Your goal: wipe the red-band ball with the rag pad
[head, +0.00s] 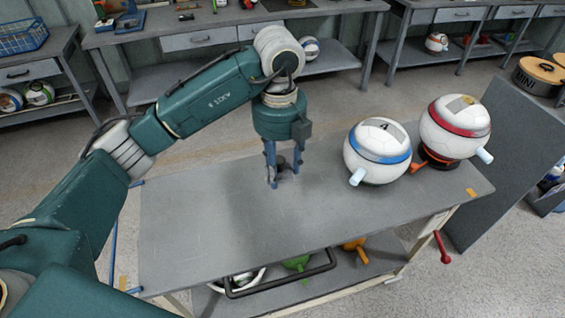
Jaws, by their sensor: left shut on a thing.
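The red-band ball (440,136) is white with a red band, a tan patch on top and a pale spout at its lower right. It sits on a dark stand with an orange handle (419,167) at the table's right end. My left gripper (285,178) points down over the middle of the grey table (220,210), left of both balls. It is shut on a small grey thing, likely the rag pad (288,174), mostly hidden between the fingers. The gripper is well apart from the red-band ball. My right gripper is not in view.
A blue-band ball (377,170) stands between my left gripper and the red-band ball. The table's left half is clear. A dark grey panel (515,150) leans beyond the right end. A red handle (443,247) sticks out below. Workbenches (200,38) stand behind.

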